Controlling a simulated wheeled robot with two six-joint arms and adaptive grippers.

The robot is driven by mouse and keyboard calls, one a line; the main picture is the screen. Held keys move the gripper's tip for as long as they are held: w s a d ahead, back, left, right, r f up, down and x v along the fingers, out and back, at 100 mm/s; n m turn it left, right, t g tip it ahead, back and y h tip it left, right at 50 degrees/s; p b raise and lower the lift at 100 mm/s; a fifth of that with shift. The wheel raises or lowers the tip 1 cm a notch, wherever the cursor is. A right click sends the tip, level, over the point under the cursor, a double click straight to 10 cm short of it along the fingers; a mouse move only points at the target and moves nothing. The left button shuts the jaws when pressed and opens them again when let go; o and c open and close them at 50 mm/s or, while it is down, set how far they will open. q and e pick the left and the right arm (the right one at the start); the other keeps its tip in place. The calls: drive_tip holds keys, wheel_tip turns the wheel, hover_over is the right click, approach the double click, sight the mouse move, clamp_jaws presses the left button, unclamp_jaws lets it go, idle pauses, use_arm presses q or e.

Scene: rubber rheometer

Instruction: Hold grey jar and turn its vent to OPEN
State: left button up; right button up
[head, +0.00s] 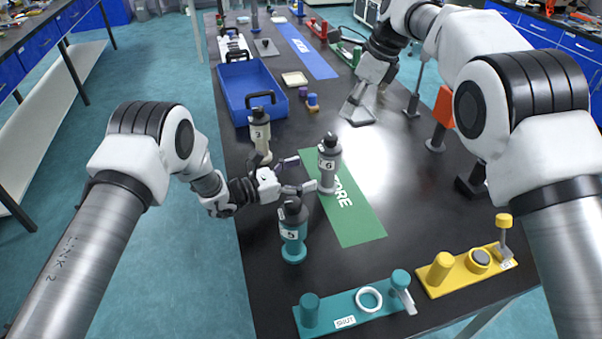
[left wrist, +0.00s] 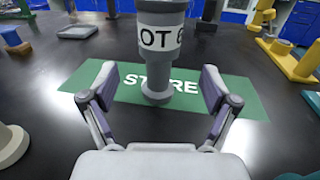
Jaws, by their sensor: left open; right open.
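The grey jar (head: 328,165) stands upright on the green STORE mat (head: 358,218), with a white label ending in 6. In the left wrist view the grey jar (left wrist: 160,60) stands ahead, between and beyond the fingertips, its top cut off by the frame edge. My left gripper (head: 296,174) is open, its fingers pointing at the jar's lower body from the left; whether they touch it I cannot tell. My right gripper (head: 358,108) is open and empty, over the table behind and right of the jar. The jar's vent setting cannot be read.
A teal jar (head: 293,232) stands close in front of my left gripper, and a cream jar (head: 260,135) behind it. A blue crate (head: 236,88) lies at the back left. Teal (head: 335,313) and yellow (head: 455,277) fixtures sit at the front edge. The mat's front part is clear.

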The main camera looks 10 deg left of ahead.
sight(319, 167)
use_arm(q)
drive_tip(key=shift+w+d, duration=0.2)
drive_tip(key=shift+d, duration=0.15)
drive_tip(key=x, duration=0.7)
drive_tip(key=shift+a, duration=0.1)
